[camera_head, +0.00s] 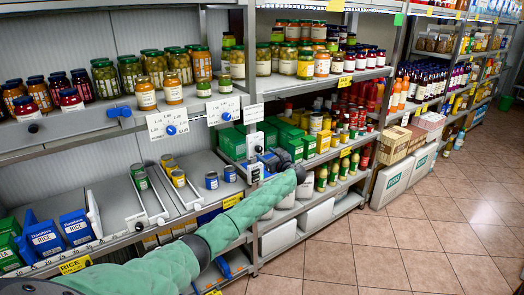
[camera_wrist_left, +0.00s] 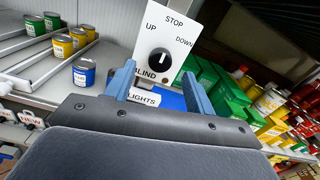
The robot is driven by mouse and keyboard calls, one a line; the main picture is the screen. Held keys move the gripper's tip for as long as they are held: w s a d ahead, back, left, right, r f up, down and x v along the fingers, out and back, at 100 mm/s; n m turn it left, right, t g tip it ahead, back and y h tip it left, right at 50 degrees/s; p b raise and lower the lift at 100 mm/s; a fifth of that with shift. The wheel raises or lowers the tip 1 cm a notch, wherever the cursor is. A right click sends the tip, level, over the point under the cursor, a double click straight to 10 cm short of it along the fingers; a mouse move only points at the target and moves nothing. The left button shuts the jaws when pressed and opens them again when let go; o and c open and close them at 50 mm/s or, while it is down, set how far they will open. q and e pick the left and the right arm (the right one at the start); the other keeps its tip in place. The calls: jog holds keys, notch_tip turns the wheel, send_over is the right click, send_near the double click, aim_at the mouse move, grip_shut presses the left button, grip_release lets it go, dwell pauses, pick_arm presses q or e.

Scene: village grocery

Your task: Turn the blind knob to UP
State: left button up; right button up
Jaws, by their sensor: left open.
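The white blind panel (camera_wrist_left: 144,44) stands upright in front of my left gripper, marked UP, STOP, DOWN and BLIND. Its round black blind knob (camera_wrist_left: 159,60) has a small pale mark near its top, seemingly toward STOP. My left gripper (camera_wrist_left: 157,78) is open, with its two blue fingers apart below and to either side of the knob; nothing is between them. I cannot tell whether they touch the panel. In the head view the left gripper (camera_head: 268,159) is beside the small white panel (camera_head: 254,142) at the shelf. My right gripper is not in view.
A LIGHTS label (camera_wrist_left: 143,97) sits just under the blind panel. Green boxes (camera_wrist_left: 225,92) stand close to its right. A blue-labelled can (camera_wrist_left: 84,72) and yellow cans are to the left. In the head view, the tiled floor (camera_head: 400,245) at right is clear.

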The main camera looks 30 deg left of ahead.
aim_at(260, 150)
pick_arm(q)
jog(key=shift+p+x, duration=0.5)
jog(key=shift+x, duration=1.5)
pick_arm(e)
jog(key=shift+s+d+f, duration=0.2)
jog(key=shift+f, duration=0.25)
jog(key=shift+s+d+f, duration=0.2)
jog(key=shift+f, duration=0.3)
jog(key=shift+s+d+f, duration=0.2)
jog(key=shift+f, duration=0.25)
pick_arm(q)
jog(key=c, duration=1)
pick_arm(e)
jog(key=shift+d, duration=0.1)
